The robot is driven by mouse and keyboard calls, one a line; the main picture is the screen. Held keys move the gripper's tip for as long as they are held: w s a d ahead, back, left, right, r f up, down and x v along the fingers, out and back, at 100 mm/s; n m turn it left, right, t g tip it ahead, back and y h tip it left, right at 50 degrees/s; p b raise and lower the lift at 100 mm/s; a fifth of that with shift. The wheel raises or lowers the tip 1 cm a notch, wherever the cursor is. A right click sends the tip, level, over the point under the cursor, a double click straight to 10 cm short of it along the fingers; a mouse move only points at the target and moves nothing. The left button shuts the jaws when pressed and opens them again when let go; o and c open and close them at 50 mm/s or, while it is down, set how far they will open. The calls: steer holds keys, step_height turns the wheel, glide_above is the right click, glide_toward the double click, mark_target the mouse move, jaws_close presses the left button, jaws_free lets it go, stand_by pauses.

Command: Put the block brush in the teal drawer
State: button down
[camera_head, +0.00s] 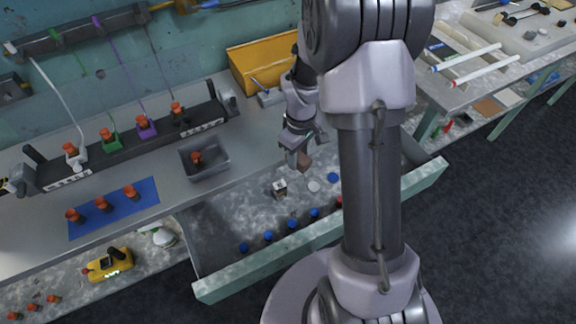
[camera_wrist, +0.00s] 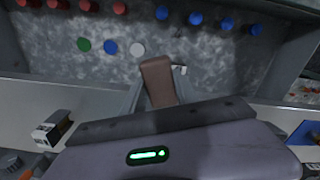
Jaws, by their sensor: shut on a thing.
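My gripper (camera_head: 300,152) is shut on a brown block, the block brush (camera_head: 304,163), and holds it over the open teal drawer (camera_head: 330,228). In the wrist view the brush (camera_wrist: 157,82) shows as a brown, rounded-edged block between the fingers, pointing toward the drawer floor. Its bristles cannot be made out. The drawer is pulled out below the bench and has a grey, mottled floor. My arm hides part of its right side.
A grey tray (camera_head: 204,158) and a yellow bin (camera_head: 262,62) stand on the bench. Bare floor shows mid-drawer.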

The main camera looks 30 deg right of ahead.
steer(key=b, duration=0.6)
glide_above(299, 194)
step_height(299, 194, down, 14)
steer(key=shift+d+r, duration=0.1)
steer(key=shift+f+b, duration=0.65)
steer(key=shift+f, duration=1.6)
steer(key=shift+f, duration=0.2)
steer(key=c, duration=0.9)
jaws_free()
steer(key=shift+c, duration=0.2)
steer(key=shift+r, duration=0.15)
